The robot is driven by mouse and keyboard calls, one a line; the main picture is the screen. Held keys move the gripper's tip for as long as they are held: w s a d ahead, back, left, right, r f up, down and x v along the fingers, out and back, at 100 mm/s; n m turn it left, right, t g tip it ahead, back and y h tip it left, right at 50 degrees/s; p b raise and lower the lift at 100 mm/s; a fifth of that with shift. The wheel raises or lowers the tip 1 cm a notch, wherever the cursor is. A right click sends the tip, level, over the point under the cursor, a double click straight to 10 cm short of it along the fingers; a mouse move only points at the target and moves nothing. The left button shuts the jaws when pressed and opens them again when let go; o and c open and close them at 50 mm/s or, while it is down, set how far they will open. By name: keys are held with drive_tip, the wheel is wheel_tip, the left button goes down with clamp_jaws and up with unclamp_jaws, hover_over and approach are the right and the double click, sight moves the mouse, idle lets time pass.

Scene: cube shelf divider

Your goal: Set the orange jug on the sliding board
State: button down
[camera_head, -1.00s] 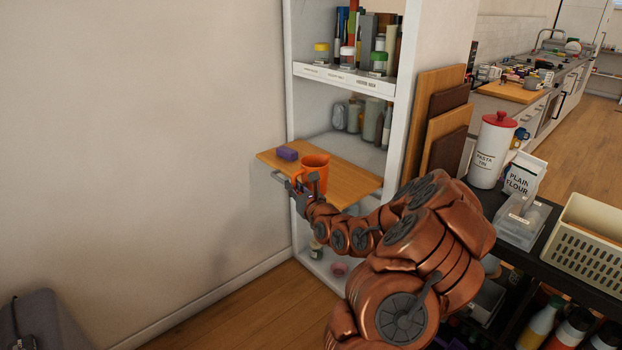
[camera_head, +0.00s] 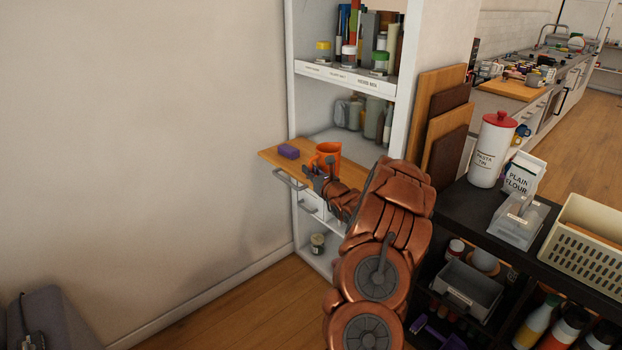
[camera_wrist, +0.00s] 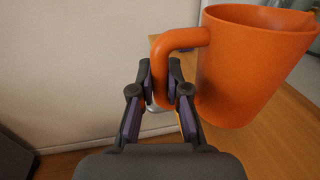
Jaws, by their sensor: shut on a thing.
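The orange jug (camera_head: 327,154) is over the wooden sliding board (camera_head: 352,174), which sticks out of the white shelf unit. My gripper (camera_head: 315,172) is at the jug's near side, at the front edge of the board. In the wrist view my gripper (camera_wrist: 160,85) is shut on the handle of the jug (camera_wrist: 250,68), with the body to the right of the fingers. The jug looks about upright. I cannot tell whether its base touches the board; my gripper and arm hide part of that area.
A purple block (camera_head: 288,151) lies on the board, left of the jug. A metal bar handle (camera_head: 289,181) runs along the board's front. A shelf of jars and books (camera_head: 345,77) is above.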

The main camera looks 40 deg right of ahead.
drive_tip(key=shift+w+d+f, duration=0.1)
drive_tip(key=shift+d+f, duration=0.05)
drive_tip(key=shift+d, duration=0.05)
drive_tip(key=shift+f+p, duration=0.5)
drive_tip(key=shift+f, duration=1.1)
drive_tip(key=shift+f, duration=0.15)
drive_tip(key=c, duration=1.2)
unclamp_jaws()
drive_tip(key=shift+o, duration=0.2)
